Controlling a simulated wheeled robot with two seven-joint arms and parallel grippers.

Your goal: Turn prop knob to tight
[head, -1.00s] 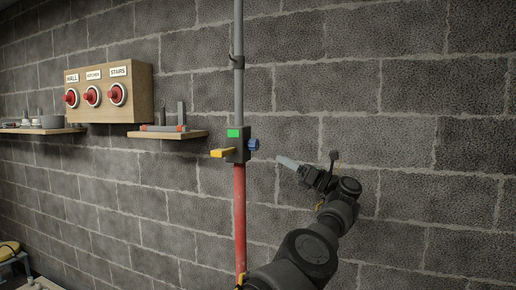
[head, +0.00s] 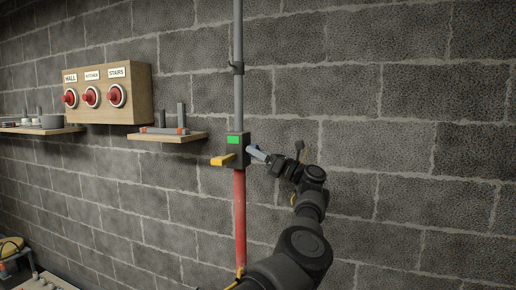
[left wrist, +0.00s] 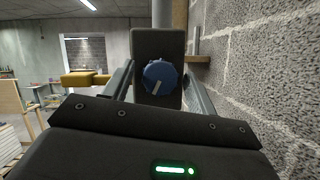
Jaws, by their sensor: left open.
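The prop is an upright pole with a grey upper tube (head: 238,95) and a red lower tube (head: 240,215), joined at a dark collar box (head: 233,149). The blue round knob (left wrist: 160,77) sits on the collar's face in the left wrist view, its white pointer line aimed down and slightly left. My left gripper (head: 258,154) is at the knob's side of the collar and hides most of the knob in the head view. It is open, with one finger on each side of the knob, and I see gaps between them. My right gripper is not in view.
A yellow lever (head: 222,160) sticks out left of the collar, under a green label (head: 233,140). A small wooden shelf (head: 165,137) with tools and a wooden panel of red knobs (head: 108,93) are on the wall left. The block wall runs close behind the prop.

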